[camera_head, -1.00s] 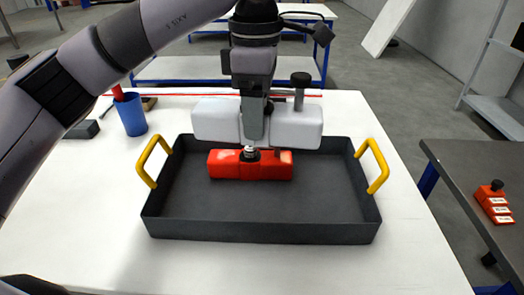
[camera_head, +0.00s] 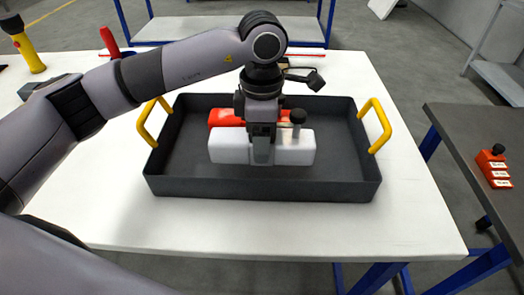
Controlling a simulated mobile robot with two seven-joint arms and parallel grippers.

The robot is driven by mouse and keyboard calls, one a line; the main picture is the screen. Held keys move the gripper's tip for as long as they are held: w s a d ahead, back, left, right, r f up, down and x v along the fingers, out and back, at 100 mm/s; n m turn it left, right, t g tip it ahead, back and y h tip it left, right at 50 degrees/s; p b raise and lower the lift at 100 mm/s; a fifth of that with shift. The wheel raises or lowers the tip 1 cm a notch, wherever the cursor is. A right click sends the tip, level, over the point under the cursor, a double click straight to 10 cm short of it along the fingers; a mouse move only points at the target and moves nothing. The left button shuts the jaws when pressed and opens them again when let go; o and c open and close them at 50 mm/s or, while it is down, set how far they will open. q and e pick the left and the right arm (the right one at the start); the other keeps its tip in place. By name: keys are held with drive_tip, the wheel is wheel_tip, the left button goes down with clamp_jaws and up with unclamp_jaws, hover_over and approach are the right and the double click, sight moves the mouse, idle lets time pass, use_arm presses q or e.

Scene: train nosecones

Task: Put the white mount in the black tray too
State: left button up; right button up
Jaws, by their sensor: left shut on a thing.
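The white mount (camera_head: 231,146) is a pale block with a dark knob on top. It is inside the black tray (camera_head: 262,187), in front of a red block (camera_head: 224,118) that lies in the tray. My left gripper (camera_head: 263,150) points down and is shut on the middle of the white mount. I cannot tell whether the mount touches the tray floor. The arm and mount hide part of the red block. My right gripper is not in view.
The tray has yellow handles (camera_head: 375,123) at both ends and stands on a white table (camera_head: 420,225). A yellow flashlight (camera_head: 25,45) stands at the far left. A dark side table (camera_head: 480,150) on the right holds a red piece (camera_head: 493,168). The tray's front and right are clear.

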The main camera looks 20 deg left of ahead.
use_arm(q)
drive_tip(key=shift+f, duration=2.15)
drive_tip(key=shift+f, duration=0.1)
drive_tip(key=o, duration=1.2)
drive_tip(key=shift+c, duration=0.2)
wheel_tip(320, 180, up, 12)
drive_tip(key=shift+r+b, duration=0.1)
drive_tip(key=shift+b, duration=0.35)
drive_tip(key=shift+s, duration=0.1)
